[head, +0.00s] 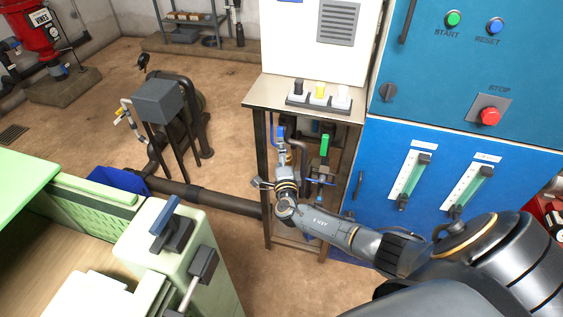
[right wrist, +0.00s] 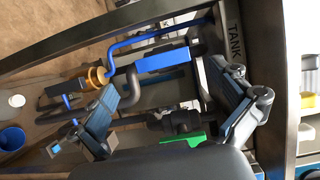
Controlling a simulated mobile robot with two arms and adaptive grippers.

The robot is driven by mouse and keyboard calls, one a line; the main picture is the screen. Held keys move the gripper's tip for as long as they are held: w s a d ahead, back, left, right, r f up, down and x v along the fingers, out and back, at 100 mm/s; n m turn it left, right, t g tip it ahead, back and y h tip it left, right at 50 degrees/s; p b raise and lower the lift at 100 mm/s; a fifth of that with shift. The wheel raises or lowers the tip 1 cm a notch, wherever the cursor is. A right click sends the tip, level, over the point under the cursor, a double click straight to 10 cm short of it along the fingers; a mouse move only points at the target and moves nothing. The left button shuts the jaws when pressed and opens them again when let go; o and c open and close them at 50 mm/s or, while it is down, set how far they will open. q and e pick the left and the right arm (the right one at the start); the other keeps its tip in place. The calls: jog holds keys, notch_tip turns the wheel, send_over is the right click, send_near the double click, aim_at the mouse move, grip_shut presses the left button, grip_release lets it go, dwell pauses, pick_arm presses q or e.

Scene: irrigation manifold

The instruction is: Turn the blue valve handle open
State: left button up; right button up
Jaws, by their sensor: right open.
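The blue valve handle (head: 278,133) is on the pipework under the metal table in the head view. In the right wrist view the blue handle (right wrist: 162,62) is a flat bar lying nearly level across the picture, with a thinner blue bent bar above it. My right gripper (head: 281,151) reaches in at the front of the table frame, close below the handle. In the right wrist view its open fingers (right wrist: 160,80) stand left and right of the handle, with nothing held. I cannot tell if they touch it. My left gripper is not in view.
A green handle (head: 324,143) is on the pipework right of the blue one and shows low in the right wrist view (right wrist: 183,141). Table legs (head: 261,170) frame the space. A blue cabinet (head: 400,150) stands close on the right. Floor to the left has a thick pipe (head: 225,202).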

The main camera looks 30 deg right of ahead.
jog(key=v, duration=0.3)
jog(key=shift+s+a, duration=0.15)
jog(key=shift+s, duration=0.2)
jog(key=shift+f, duration=0.1)
